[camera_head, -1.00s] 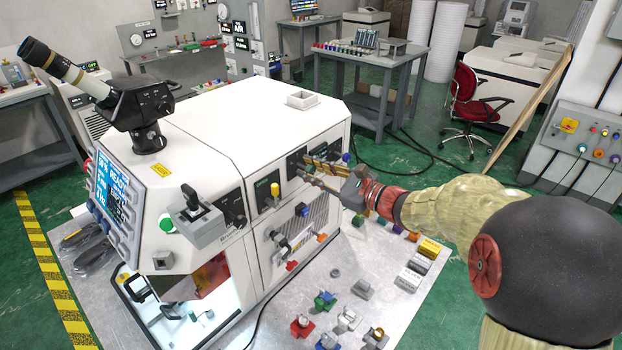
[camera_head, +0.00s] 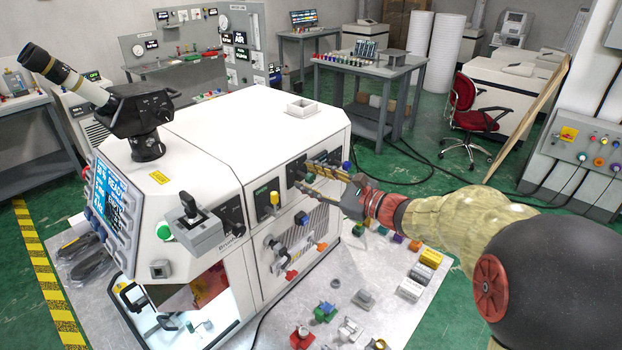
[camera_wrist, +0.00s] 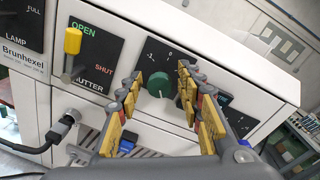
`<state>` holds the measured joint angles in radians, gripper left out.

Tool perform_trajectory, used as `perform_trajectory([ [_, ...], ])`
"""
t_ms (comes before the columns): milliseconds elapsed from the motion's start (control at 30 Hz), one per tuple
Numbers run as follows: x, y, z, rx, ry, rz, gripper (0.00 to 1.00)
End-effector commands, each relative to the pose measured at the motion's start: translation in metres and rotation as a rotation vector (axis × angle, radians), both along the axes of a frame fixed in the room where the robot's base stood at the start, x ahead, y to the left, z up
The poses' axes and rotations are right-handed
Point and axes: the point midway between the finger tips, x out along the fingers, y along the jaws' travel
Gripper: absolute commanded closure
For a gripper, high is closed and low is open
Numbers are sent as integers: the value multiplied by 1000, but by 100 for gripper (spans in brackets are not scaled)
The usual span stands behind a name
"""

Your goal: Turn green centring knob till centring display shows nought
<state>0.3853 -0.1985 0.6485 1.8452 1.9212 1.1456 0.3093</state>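The green centring knob (camera_wrist: 160,84) sits on a dark dial plate (camera_wrist: 150,56) with a scale around 0, on the white machine's side. My gripper (camera_wrist: 160,76) is open, its yellow-padded fingers on the left and right of the knob. I cannot tell whether either finger touches it.
A dark panel with cyan lettering (camera_wrist: 224,99) is partly hidden behind my right finger. Loose coloured parts lie on the bench (camera_head: 300,310).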

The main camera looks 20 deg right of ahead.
Motion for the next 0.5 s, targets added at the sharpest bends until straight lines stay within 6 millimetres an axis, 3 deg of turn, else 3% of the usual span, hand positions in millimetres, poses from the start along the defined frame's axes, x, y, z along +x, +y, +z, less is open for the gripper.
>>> perform_trajectory([
  [333, -1, -1, 0, 0, 0, 0, 60],
  [500, -14, -13, 1, 0, -1, -4, 60],
])
